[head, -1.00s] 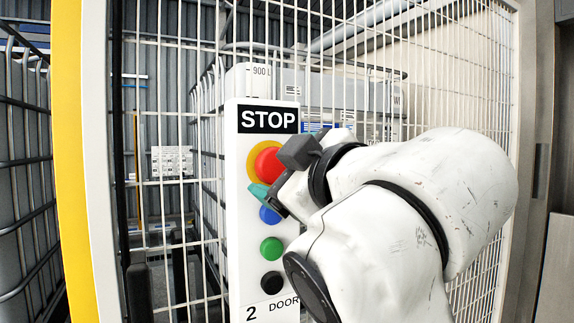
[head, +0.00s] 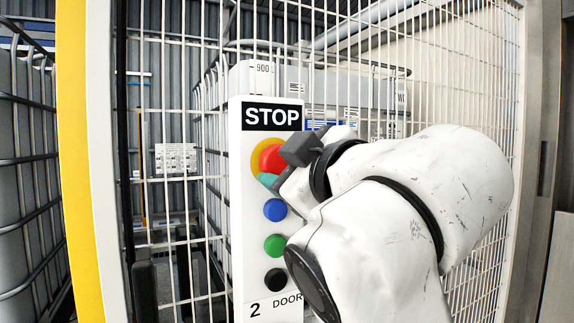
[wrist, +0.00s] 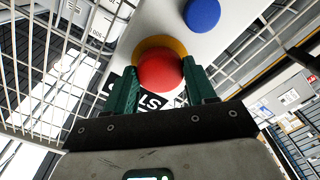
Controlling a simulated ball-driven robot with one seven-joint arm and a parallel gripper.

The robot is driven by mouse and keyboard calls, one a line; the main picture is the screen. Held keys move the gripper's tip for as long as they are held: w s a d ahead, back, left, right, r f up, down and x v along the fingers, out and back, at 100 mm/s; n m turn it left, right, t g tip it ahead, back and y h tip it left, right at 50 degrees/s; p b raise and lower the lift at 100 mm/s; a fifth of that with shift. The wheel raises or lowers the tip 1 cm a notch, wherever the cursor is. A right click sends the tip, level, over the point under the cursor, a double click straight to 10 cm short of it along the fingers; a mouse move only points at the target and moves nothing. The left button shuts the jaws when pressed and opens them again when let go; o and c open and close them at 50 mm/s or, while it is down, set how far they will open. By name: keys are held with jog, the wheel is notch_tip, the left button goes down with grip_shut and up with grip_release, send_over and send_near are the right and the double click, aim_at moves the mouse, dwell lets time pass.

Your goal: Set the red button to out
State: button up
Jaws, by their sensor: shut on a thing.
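The red button (head: 272,159) is a round mushroom head on a yellow ring (head: 256,150), just under the STOP label (head: 272,117) on a white panel (head: 238,230). The red button also shows in the wrist view (wrist: 158,72), between the two green fingers. My gripper (head: 270,181) reaches it from the right, and its fingers (wrist: 162,84) are shut on the button's sides. In the head view the fingers and wrist hide the button's lower right edge.
A blue button (head: 275,210), a green button (head: 274,244) and a black button (head: 275,279) sit below in a column. White wire mesh fencing (head: 180,250) surrounds the panel. A yellow post (head: 78,160) stands at the left.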

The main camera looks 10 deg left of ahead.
grip_shut()
jog(key=shift+s+d+p, duration=0.3)
jog(key=shift+s+p, duration=0.05)
jog(key=shift+s, duration=0.05)
jog(key=shift+s+d, duration=0.2)
jog(key=shift+s, duration=0.15)
jog(key=shift+w+a+f, duration=0.1)
jog(key=shift+w, duration=0.05)
jog(key=o, duration=1.1)
grip_release()
jog(key=b+v, duration=0.1)
jog(key=v, duration=1)
jog(key=shift+w, duration=0.1)
